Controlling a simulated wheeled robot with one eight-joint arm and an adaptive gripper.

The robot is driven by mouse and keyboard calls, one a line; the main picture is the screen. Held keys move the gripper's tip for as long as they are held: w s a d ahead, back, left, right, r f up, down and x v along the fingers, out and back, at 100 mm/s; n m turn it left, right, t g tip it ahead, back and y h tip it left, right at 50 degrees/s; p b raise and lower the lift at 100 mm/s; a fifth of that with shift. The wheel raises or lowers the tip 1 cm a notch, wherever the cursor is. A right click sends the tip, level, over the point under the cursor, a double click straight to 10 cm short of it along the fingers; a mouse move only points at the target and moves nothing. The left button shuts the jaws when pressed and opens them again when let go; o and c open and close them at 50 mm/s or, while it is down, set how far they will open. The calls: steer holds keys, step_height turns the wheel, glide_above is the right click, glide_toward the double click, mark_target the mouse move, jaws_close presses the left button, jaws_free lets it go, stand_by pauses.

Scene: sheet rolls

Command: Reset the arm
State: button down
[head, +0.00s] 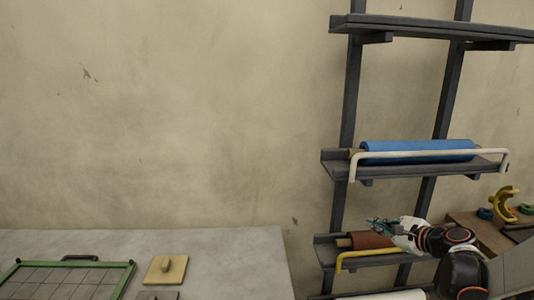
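My gripper (384,226) is at the lower right in the head view, at the lower shelf of the dark rack. Its fingers are small and dark teal and lie over or just beside a brown roll (370,241) there. I cannot tell whether they touch the roll, or whether they are open or shut. My arm comes in from the lower right corner and hides the right part of that shelf.
The dark rack (350,95) holds a blue roll (420,146) behind a white rail (435,154). A yellow rail (365,255) fronts the brown roll. A white roll (385,295) shows below. The grey table (215,255) carries a green-framed grid board (75,264) and a yellow block (165,271).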

steer(key=s+a+r+n+g, duration=0.25)
steer(key=s+a+n, duration=0.4)
steer(key=a, duration=0.45)
steer(key=s+a+r+n+g, duration=0.2)
steer(key=s+a+r+n, duration=0.2)
steer(key=s+a+n, duration=0.45)
steer(key=s+d+f+n+h+b, duration=0.1)
steer(key=s+d+f+n+h, duration=0.1)
steer(key=s, duration=0.6)
steer(key=s+d+f+n+h, duration=0.3)
steer(key=s+d+n+h, duration=0.1)
steer(key=s, duration=0.4)
steer(key=shift+s+g+b, duration=0.4)
steer(key=shift+g, duration=0.05)
